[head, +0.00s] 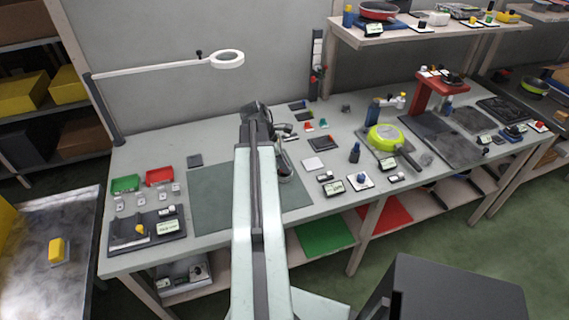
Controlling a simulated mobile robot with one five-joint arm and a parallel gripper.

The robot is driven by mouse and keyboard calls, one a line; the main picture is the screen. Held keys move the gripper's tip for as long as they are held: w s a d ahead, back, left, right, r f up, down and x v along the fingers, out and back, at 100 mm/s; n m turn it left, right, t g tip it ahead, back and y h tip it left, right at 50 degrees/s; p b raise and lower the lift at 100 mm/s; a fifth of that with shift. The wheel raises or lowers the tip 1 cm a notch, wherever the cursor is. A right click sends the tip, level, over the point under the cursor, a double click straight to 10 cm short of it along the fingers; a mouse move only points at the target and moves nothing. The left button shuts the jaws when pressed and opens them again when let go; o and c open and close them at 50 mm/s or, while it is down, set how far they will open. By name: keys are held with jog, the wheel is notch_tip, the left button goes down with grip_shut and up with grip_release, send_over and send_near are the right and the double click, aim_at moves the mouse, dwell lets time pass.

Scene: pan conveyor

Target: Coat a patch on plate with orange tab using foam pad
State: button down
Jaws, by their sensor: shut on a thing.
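My gripper (283,160) is at the far end of my arm, over the right part of the grey-green mat (215,194) on the long bench. It is shut on a greyish thing that is mostly hidden behind the arm, so I cannot tell whether it is the foam pad. A dark flat plate (150,240) with a small yellow-orange piece (140,229) lies at the bench's left front. A dark plate (323,144) with a reddish mark lies right of the gripper. I cannot tell which plate bears the orange tab.
A green tray (125,184), a red tray (159,176) and several small pieces stand at the left. A magnifier lamp (227,60) overhangs the back. A lime-green pan (384,138) and a red stand (430,93) are at the right. The mat's left part is clear.

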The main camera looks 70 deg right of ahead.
notch_tip(320, 180, up, 7)
jog(key=p, duration=0.7)
dwell(0.4)
